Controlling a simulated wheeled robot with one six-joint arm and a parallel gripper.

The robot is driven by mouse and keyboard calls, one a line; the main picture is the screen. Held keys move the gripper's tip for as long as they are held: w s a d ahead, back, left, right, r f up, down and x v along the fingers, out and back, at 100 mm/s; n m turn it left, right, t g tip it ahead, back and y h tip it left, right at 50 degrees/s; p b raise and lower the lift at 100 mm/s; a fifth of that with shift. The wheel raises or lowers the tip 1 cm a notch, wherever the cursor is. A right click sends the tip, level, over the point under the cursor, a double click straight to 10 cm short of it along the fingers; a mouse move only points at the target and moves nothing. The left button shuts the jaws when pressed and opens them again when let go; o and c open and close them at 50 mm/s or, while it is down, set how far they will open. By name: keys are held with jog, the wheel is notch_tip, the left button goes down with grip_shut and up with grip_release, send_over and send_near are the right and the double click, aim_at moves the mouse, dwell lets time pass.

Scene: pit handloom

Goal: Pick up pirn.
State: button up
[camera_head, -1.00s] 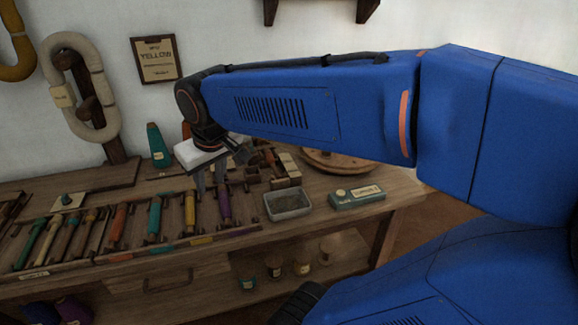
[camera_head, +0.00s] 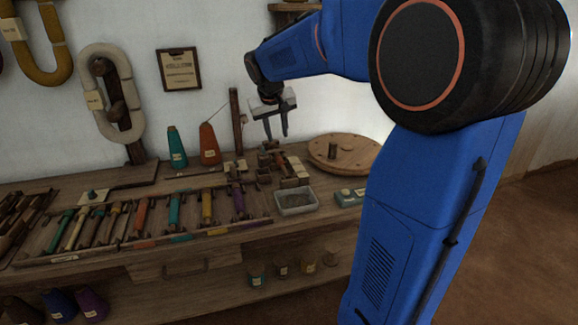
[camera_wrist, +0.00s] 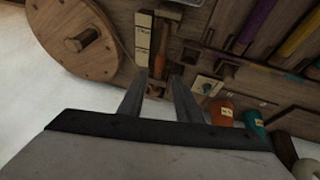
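Several coloured pirns lie side by side in a rack on the bench in the head view: an orange pirn (camera_head: 141,216), a teal pirn (camera_head: 174,210), a yellow pirn (camera_head: 207,206) and a purple pirn (camera_head: 238,202). The frames do not show which one is meant. The purple pirn (camera_wrist: 258,22) and the yellow pirn (camera_wrist: 301,34) also show at the upper right of the wrist view. My gripper (camera_head: 277,136) is raised above the back of the bench, right of the rack. Its fingers (camera_wrist: 158,75) are apart with nothing between them.
An orange cone (camera_head: 209,145) and a teal cone (camera_head: 177,148) stand at the back near a wooden post (camera_head: 236,120). A round wooden disc (camera_head: 350,160) with a peg is at right. A grey tray (camera_head: 296,209) sits right of the rack. Small wooden blocks lie below my gripper.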

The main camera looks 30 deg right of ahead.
send_over(280, 161)
jog(key=s+a, duration=0.2)
jog(key=s, duration=0.1)
notch_tip(280, 161, down, 10)
jog(key=shift+w+x, duration=0.15)
jog(key=shift+x, duration=1.25)
jog(key=shift+w+x, duration=0.2)
jog(key=shift+x, duration=1.2)
jog(key=shift+d+r, duration=0.15)
jog(key=shift+r, duration=0.05)
grip_shut()
